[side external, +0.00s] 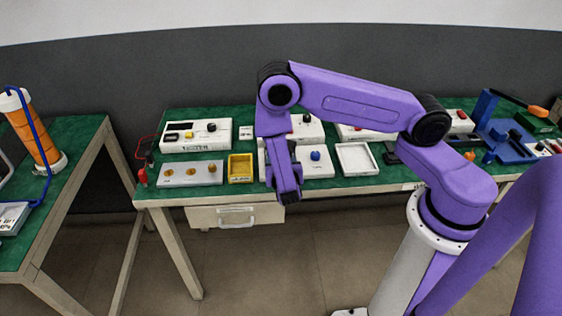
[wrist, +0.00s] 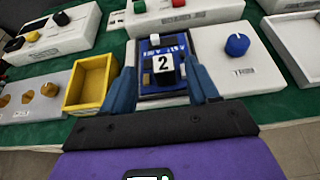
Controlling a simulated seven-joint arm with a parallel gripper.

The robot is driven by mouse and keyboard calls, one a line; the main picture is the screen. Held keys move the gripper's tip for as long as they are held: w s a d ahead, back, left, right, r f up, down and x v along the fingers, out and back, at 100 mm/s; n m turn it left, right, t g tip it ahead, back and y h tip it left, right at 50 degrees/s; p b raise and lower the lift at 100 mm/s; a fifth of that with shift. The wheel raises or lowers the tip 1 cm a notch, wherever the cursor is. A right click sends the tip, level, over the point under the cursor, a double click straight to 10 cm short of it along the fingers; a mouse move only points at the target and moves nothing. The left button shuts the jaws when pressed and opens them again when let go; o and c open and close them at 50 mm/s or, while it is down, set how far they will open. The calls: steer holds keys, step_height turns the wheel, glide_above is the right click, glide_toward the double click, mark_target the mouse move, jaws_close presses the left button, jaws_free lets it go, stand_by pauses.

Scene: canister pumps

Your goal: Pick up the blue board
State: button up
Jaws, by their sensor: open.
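The blue board (wrist: 151,73) shows in the wrist view, lying flat in a dark-edged tray or recess at the left of a white box. A dark block with a white "2" label (wrist: 163,63) is on it, with small white markings around. My gripper (wrist: 160,80) is open, its two blue-looking fingers to the left and right of the board in the picture. Whether they touch it I cannot tell. In the side external view my gripper (side external: 287,193) points down at the table's front, and my arm hides the board.
The white box carries a blue knob (wrist: 237,44) right of the board. A yellow bin (wrist: 91,82) and a grey panel with brass knobs (wrist: 36,94) stand left. A white open tray (side external: 356,159) is right. More instrument boxes (side external: 196,134) line the back of the green table (side external: 170,192).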

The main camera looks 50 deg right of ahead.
steer(key=x, duration=0.5)
steer(key=shift+s+d+f, duration=0.1)
steer(key=shift+s+f, duration=0.1)
steer(key=c, duration=1.1)
steer(key=shift+r, duration=0.1)
